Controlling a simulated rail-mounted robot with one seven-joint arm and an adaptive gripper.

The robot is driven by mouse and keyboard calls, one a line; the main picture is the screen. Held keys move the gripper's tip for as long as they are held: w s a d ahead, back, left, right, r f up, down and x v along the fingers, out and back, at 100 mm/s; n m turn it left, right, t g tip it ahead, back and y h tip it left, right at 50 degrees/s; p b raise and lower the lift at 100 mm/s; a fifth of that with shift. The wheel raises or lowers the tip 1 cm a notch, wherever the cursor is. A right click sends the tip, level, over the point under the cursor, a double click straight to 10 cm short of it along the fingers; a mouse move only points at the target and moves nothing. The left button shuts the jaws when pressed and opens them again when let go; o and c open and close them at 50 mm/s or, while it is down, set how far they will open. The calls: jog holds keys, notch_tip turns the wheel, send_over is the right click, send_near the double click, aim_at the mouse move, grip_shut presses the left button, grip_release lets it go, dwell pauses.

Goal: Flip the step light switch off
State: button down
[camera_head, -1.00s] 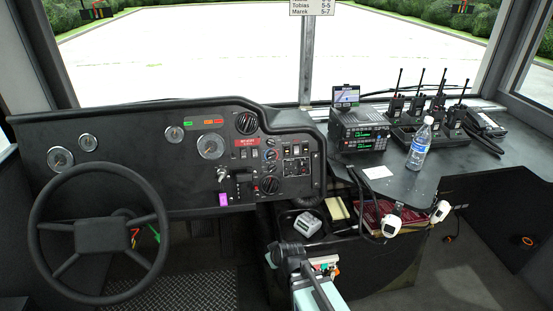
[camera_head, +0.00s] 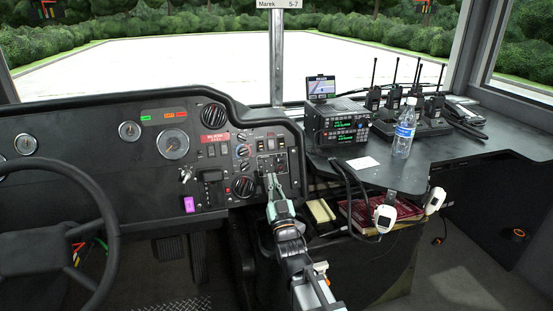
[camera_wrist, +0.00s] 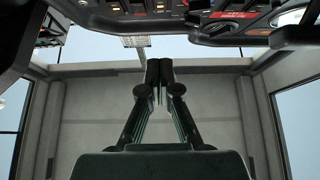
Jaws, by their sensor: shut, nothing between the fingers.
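The dashboard's right switch panel (camera_head: 268,143) carries knobs, small switches and indicator lights. The labels are too small to read, so I cannot tell which one is the step light switch. My gripper (camera_head: 270,177) is in front of the lower part of this panel, right of a large round knob (camera_head: 243,187). Its fingers are shut together and empty, and hide a bit of the panel. I cannot tell whether the tips touch it. In the wrist view the shut fingertips (camera_wrist: 160,68) are apart in the picture from the row of controls (camera_wrist: 150,8) along the top.
The steering wheel (camera_head: 62,235) is at left. A radio unit (camera_head: 336,127), a water bottle (camera_head: 405,130) and several walkie-talkies (camera_head: 433,108) stand on the right shelf. White handheld pieces (camera_head: 384,217) hang below its front edge. A purple tag (camera_head: 189,204) is on the dashboard.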

aim_at(261, 146)
jog(key=shift+s+r, duration=0.1)
jog(key=shift+r, duration=0.15)
jog(key=shift+w+f+b+x, duration=0.2)
jog(key=shift+f+b+x, duration=0.15)
jog(key=shift+x, duration=1.8)
jog(key=shift+w+f+b+x, duration=0.2)
jog(key=shift+f+x, duration=0.2)
jog(key=shift+x, duration=1.75)
jog(key=shift+w+f+b+x, duration=0.2)
jog(key=shift+f+b+x, duration=0.15)
jog(key=shift+x, duration=1.8)
jog(key=shift+a, duration=0.15)
